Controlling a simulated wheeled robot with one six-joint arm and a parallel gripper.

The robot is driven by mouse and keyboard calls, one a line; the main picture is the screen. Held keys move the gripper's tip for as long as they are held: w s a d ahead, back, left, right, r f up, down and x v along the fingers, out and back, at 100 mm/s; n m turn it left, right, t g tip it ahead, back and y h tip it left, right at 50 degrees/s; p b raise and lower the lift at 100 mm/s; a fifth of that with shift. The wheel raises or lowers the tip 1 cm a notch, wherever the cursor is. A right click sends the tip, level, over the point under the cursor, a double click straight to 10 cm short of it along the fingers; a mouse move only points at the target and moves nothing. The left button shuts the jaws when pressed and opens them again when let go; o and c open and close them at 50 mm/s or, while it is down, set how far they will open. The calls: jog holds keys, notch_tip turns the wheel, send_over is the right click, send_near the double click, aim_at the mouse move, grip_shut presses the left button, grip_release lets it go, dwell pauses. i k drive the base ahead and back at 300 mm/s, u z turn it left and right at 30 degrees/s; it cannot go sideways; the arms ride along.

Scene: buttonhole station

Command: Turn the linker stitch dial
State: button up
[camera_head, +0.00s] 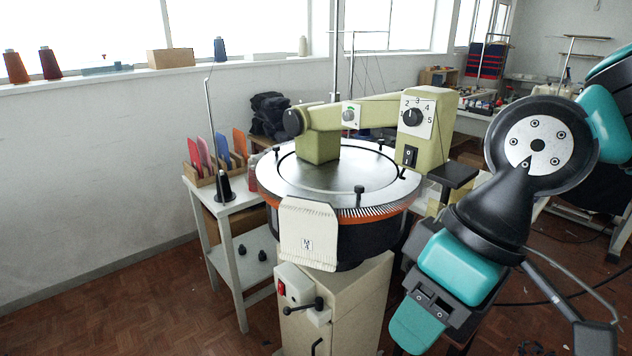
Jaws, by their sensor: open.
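The stitch dial (412,118) is a black round knob on a white plate, with the numbers 2, 3, 4 and 5 readable around it. It sits on the upper front of the pale green linker head (443,112). Its pointer is too small to read with certainty. The round linker (337,182) stands below, a metal ring with an orange band. My gripper (436,312) is low at the right front, well below the dial and apart from it. It is open, and nothing shows in it; its tips are partly hidden.
A black rocker switch (410,157) is just below the dial. A pale knitted piece (308,233) hangs on the ring's front. A white side table (228,197) holds a black cone.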

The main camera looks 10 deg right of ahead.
aim_at(413, 117)
jog(key=u, duration=0.55)
jog(key=k, duration=1.25)
jog(key=u, duration=1.2)
jog(key=i, duration=1.15)
jog(key=z, duration=0.85)
jog(key=i, duration=0.55)
jog(key=z, duration=0.6)
